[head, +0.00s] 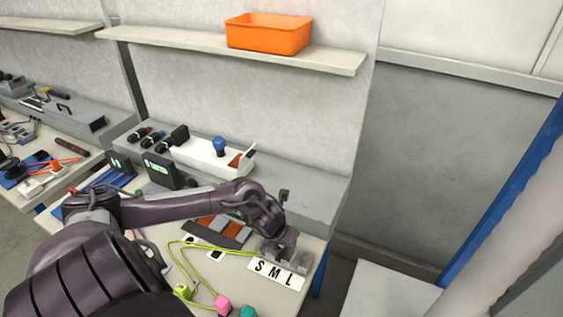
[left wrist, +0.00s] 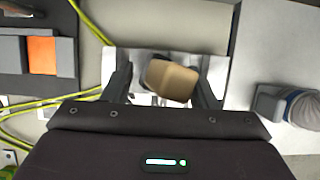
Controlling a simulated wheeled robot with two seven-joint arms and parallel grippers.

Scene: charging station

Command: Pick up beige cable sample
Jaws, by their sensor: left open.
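The beige cable sample (left wrist: 171,80) shows in the left wrist view as a blunt tan block between the two fingers of my left gripper (left wrist: 163,85). The gripper is open, with a gap visible on each side of the sample. In the head view my left gripper (head: 285,236) is over the grey holder (head: 299,262) behind the white S M L label (head: 275,273), near the table's right end. The sample cannot be made out in the head view. My right gripper is not in view.
Yellow-green cable (head: 205,284) loops left of the label, near pink (head: 223,304) and teal (head: 248,312) blocks. A dark tray with orange sections (head: 222,228) lies behind. A white box (head: 213,158) stands farther back. An orange bin (head: 268,34) is on the shelf.

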